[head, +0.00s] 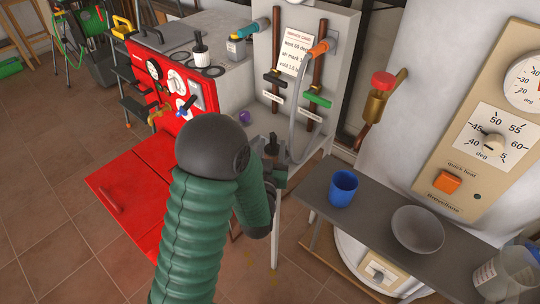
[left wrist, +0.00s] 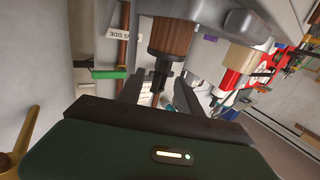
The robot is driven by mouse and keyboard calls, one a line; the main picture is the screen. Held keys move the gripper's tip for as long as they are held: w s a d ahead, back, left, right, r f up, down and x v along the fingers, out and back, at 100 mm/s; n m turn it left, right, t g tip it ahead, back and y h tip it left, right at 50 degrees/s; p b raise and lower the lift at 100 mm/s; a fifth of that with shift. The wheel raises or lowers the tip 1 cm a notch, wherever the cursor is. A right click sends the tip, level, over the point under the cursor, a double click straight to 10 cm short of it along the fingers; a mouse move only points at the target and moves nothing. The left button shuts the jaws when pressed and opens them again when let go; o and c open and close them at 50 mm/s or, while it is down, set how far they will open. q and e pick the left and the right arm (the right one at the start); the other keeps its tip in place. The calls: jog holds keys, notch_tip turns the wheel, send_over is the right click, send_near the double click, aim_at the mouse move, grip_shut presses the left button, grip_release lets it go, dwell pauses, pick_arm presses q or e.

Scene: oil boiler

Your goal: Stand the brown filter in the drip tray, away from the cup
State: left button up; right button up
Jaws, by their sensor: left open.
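My left gripper (head: 275,178) is in front of the grey panel, partly hidden by my green forearm. In the left wrist view its two dark fingers (left wrist: 158,90) stand apart, open. A brown ribbed cylinder, which looks like the brown filter (left wrist: 172,38), is just beyond the fingertips, under a grey housing, with a dark stem below it; I cannot tell whether the fingers touch it. I cannot make the filter out in the head view. A blue cup (head: 343,188) and a round grey dish (head: 418,229) sit on a dark grey shelf (head: 376,222). Which is the drip tray is unclear.
A clear labelled jar (head: 507,274) stands at the shelf's right end. The panel carries levers with orange and green handles (head: 317,99) and a grey hose (head: 300,130). A red boiler front (head: 175,85) is at left. Bare shelf lies around the cup and dish.

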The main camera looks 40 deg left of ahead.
pick_arm(q)
jog(key=p+v, duration=0.1)
jog(key=v, duration=0.2)
jog(key=shift+r, duration=0.2)
jog(key=d+f+g+h+p, duration=0.1)
jog(key=d+g+h+p, duration=0.1)
jog(key=d+p, duration=0.1)
jog(key=d+f+m+g+h+p, duration=0.1)
jog(key=d+h+p, duration=0.1)
jog(key=d+p, duration=0.1)
jog(key=s+d+f+m+g+h+p, duration=0.1)
jog(key=d+g+h+p, duration=0.1)
jog(key=d+p, duration=0.1)
jog(key=shift+d+g, duration=0.1)
jog(key=shift+g, duration=0.2)
jog(key=s+d+r+m+g+h, duration=0.1)
jog(key=s+d+g, duration=0.1)
jog(key=s+g, duration=0.2)
jog(key=s+d+r+m+g+h, duration=0.1)
jog(key=s+d+m+g, duration=0.1)
jog(key=s, duration=0.9)
jog(key=shift+d+g, duration=0.5)
jog(key=shift+g, duration=0.4)
pick_arm(e)
jog(key=w+v, duration=0.2)
jog(key=v, duration=0.8)
jog(key=shift+r, duration=0.35)
